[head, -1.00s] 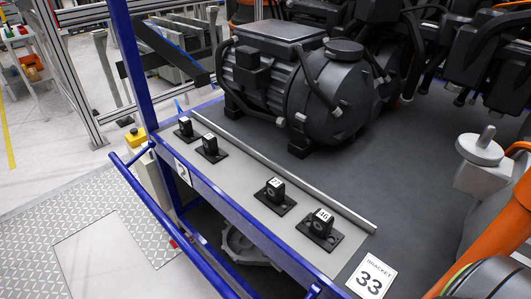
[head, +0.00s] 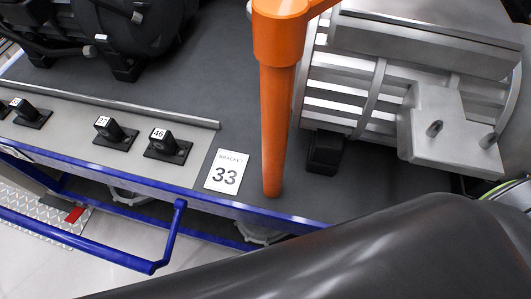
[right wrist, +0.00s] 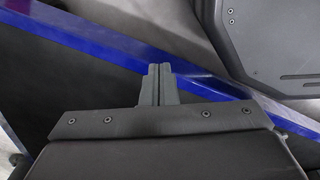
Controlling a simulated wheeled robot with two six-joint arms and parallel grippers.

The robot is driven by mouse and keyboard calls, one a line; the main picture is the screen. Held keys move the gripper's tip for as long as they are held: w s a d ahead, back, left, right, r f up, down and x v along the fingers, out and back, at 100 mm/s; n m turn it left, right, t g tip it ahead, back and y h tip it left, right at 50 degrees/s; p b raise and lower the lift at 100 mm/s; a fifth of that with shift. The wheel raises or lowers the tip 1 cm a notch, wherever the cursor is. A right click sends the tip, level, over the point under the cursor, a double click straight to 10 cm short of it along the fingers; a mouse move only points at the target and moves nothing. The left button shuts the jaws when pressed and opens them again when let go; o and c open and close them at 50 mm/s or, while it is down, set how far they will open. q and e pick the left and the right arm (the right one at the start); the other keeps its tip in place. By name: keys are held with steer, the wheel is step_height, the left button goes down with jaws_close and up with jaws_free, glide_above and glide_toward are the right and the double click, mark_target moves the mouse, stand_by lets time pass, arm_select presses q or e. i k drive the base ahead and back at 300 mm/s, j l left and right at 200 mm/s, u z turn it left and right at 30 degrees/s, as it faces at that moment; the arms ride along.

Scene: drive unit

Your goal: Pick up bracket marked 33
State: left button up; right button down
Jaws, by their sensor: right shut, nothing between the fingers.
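A white card reading "BRACKET 33" (head: 225,172) lies flat on the bench in the head view. Left of it, on a pale strip, stand small black brackets on flat bases. The nearest bracket (head: 168,148) is marked 46. Another bracket (head: 116,134) beside it has a mark that seems to start with 2. A third bracket (head: 32,114) farther left has a label too small to read. I can read 33 on no bracket. My right gripper (right wrist: 157,76) is shut and empty in the right wrist view, over a blue rail. My left gripper is not in view.
A metal bar (head: 120,107) runs behind the brackets. An orange post (head: 276,130) stands right of the card, before a finned silver housing (head: 375,65). A blue rail (head: 100,250) borders the front. A dark smooth shape, probably my arm, fills the lower right.

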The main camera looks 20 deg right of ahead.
mark_target(29, 115)
steer(key=i+j, duration=0.1)
steer(key=j, duration=1.9)
steer(key=i+z, duration=0.05)
steer(key=i, duration=0.05)
